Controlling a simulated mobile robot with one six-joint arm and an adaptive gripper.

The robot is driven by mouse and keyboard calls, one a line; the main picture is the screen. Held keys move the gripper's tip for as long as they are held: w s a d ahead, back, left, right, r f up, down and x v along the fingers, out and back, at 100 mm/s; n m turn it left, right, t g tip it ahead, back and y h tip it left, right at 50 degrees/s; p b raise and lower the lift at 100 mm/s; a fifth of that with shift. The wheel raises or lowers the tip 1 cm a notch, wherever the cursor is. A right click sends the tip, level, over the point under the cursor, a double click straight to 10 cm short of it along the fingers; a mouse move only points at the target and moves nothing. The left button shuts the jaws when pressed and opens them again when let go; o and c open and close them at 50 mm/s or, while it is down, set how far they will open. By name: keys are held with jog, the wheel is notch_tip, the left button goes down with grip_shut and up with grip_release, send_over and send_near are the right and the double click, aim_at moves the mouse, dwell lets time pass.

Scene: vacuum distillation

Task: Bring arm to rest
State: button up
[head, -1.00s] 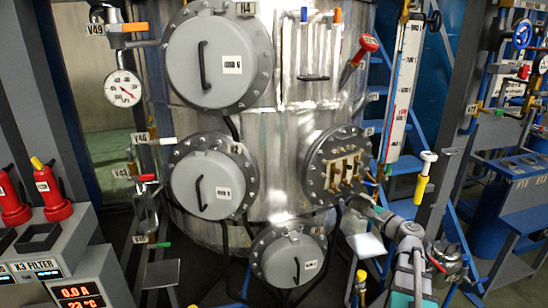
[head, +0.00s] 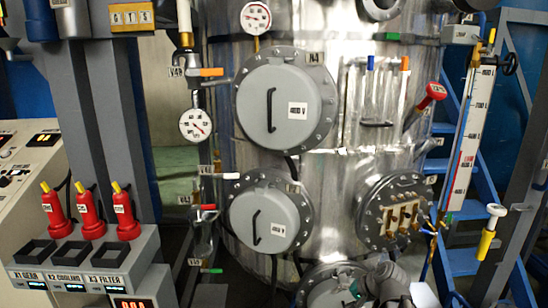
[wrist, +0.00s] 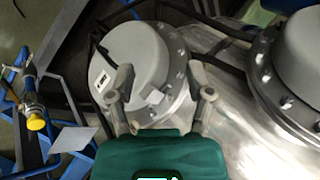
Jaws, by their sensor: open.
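My gripper (wrist: 162,92) is open and empty in the wrist view, its two grey fingers spread apart. A round grey hatch cover (wrist: 135,62) with a white label lies beyond the fingertips, and no hold on it shows. In the head view my gripper and wrist (head: 385,288) are at the bottom edge, in front of the lowest hatch (head: 330,285) of the shiny metal vessel. The fingers are too small there to make out clearly.
The vessel (head: 340,190) fills the middle, with an upper hatch (head: 285,105), a middle hatch (head: 264,218) and a flange with terminals (head: 396,212). Blue stairs (head: 462,230) stand at right. A control panel with red plugs (head: 92,215) stands at left.

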jog(key=s+a+n+g+h+p, duration=0.3)
jog(key=s+n+h, duration=0.3)
jog(key=s, duration=0.2)
jog(key=shift+s+a+f+n+g, duration=0.3)
jog(key=shift+a+g, duration=0.1)
jog(key=shift+g, duration=0.5)
